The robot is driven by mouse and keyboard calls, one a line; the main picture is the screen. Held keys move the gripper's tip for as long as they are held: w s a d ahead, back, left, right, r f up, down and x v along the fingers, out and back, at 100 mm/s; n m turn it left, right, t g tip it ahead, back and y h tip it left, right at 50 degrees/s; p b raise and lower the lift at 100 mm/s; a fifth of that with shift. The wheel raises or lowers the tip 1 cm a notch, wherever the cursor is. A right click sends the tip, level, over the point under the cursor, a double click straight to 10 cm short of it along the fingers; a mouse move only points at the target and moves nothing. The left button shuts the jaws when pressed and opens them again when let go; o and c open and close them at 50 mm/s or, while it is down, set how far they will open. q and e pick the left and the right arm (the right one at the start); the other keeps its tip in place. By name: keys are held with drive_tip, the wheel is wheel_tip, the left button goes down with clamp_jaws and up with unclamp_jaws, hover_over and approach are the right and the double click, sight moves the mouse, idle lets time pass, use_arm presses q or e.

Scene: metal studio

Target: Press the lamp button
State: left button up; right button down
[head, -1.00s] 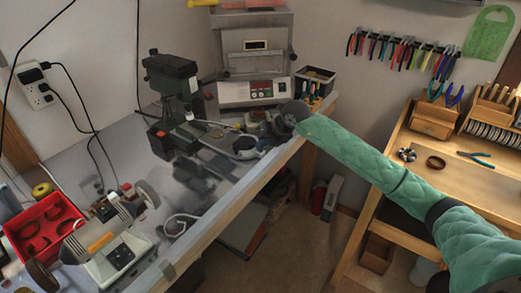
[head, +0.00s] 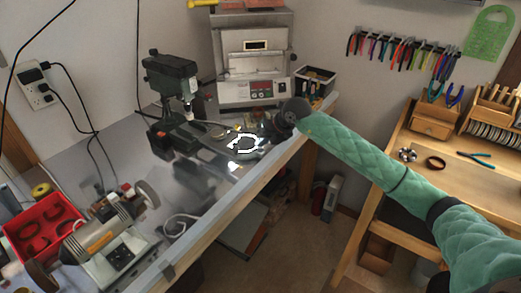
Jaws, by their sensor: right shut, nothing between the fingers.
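The lamp is a ring-shaped light (head: 244,143) low on the grey workbench, and its ring glows bright white. Bright reflections lie on the bench beside it. My right arm, in a green quilted sleeve, reaches in from the right to the bench's edge. My right gripper (head: 268,129) is shut and empty, beside the right side of the ring. The gripper is small and dark here, and its fingertips are hard to make out. The button itself is hidden or too small to see, so I cannot tell whether the fingers touch it. My left gripper is out of view.
A green drill press (head: 172,90) stands left of the lamp, and a kiln-like machine (head: 252,65) stands behind it. A red bin (head: 38,232) and a grinder-like machine (head: 105,235) are at the front left. A wooden bench (head: 415,145) stands at the right.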

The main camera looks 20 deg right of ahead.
sight(262, 150)
wheel_tip(262, 150, up, 6)
drive_tip(key=shift+f+p, duration=0.1)
drive_tip(key=shift+p, duration=0.6)
idle(0.3)
